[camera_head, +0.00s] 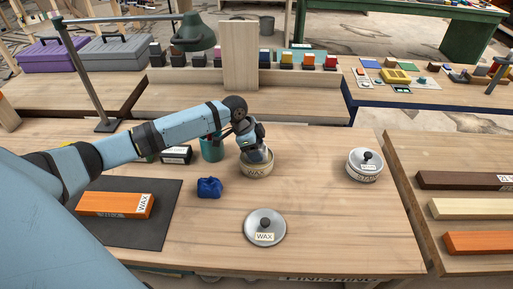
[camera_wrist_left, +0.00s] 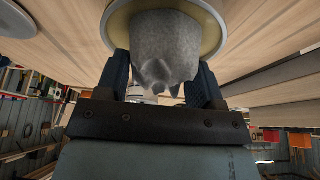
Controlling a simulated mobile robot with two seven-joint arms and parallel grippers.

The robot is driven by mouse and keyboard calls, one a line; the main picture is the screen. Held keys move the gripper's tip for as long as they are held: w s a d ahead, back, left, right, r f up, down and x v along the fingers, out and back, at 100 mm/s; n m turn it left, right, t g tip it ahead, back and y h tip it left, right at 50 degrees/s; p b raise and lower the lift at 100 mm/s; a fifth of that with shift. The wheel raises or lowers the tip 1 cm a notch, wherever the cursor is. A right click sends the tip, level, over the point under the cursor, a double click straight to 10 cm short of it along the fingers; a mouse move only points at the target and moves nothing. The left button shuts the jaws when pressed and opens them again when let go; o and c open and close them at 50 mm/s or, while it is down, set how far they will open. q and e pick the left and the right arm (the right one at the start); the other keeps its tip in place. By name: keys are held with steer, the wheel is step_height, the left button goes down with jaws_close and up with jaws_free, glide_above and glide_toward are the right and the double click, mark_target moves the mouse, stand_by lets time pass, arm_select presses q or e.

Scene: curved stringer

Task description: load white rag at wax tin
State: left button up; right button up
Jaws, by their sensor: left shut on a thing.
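The wax tin (camera_head: 257,170) is a cream round tin labelled WAX, standing open on the bench. Its grey lid (camera_head: 265,228), with a knob and a WAX label, lies apart on the bench in front. My left gripper (camera_head: 255,155) reaches down at the tin's mouth. In the left wrist view, my left gripper (camera_wrist_left: 165,85) is shut on a greyish-white rag (camera_wrist_left: 165,45). The rag's far end is at the tin's opening, and the tin's rim (camera_wrist_left: 222,30) shows around it. How deep the rag sits in the tin is hidden. My right gripper is not in view.
A blue crumpled rag (camera_head: 209,187) lies left of the tin. A teal cup (camera_head: 212,150) stands just behind the arm. A second lidded tin (camera_head: 365,165) stands at the right. An orange block (camera_head: 115,204) lies on a dark mat (camera_head: 150,235). The bench's front right is clear.

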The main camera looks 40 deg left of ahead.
mark_target(264, 147)
arm_select(q)
steer(key=shift+s+f+p, duration=0.1)
steer(key=shift+f+p, duration=0.05)
steer(key=shift+p, duration=0.15)
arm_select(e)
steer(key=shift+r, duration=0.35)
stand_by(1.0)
arm_select(q)
steer(key=shift+r+p, duration=0.9)
steer(key=shift+p, duration=0.05)
step_height(264, 147, up, 5)
steer(key=p, duration=0.5)
steer(key=shift+f, duration=0.1)
steer(key=shift+r+p, duration=0.35)
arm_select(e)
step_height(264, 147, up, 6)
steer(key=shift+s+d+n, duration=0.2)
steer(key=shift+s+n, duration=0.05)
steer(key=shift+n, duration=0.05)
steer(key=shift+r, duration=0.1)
